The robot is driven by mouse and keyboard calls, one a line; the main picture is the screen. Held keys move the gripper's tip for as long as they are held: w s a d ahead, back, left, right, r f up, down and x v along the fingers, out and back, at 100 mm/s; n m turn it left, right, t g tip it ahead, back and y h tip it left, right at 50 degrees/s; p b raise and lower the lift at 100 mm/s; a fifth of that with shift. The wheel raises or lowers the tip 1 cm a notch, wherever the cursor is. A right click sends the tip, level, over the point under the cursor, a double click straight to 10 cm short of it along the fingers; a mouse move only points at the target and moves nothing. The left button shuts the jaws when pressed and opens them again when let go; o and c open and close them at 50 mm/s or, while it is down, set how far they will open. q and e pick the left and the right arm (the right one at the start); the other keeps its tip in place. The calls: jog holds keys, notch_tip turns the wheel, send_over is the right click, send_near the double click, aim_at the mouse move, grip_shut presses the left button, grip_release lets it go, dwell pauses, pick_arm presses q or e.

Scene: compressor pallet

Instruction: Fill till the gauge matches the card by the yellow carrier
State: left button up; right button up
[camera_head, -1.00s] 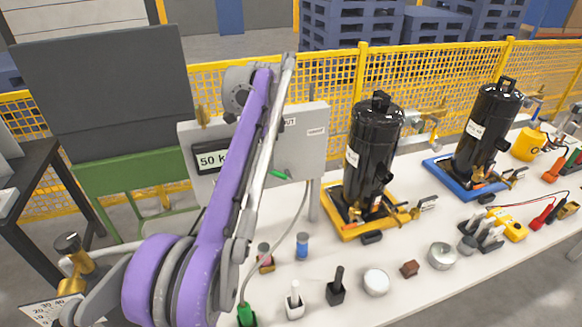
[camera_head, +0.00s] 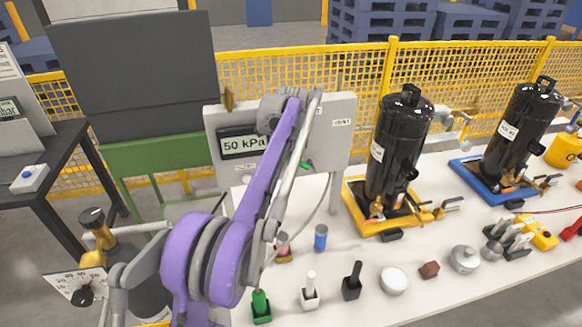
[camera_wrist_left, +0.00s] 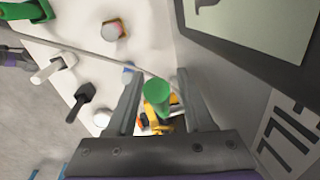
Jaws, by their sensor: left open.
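The gauge (camera_head: 245,143) on the grey panel reads 50 kPa in the head view, partly behind my left arm. The black cylinder in the yellow carrier (camera_head: 398,229) bears a small white label (camera_head: 377,152), too small to read. A green handle (camera_head: 306,166) shows at the panel's lower part. My left gripper is hidden behind its arm in the head view. In the wrist view my left gripper (camera_wrist_left: 157,78) is open, with a green round-ended handle (camera_wrist_left: 156,97) between its fingers; contact cannot be told. My right gripper is not in view.
Small items, including a green holder (camera_head: 261,308) and a white cap (camera_head: 394,280), stand along the bench front. A blue carrier (camera_head: 470,168) with another black cylinder is at right. A brass valve (camera_head: 94,255) and a printed white plate (camera_head: 72,285) are at lower left.

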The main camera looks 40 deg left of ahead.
pick_arm(q)
jog(key=shift+c, duration=0.3)
grip_shut()
dwell(1.2)
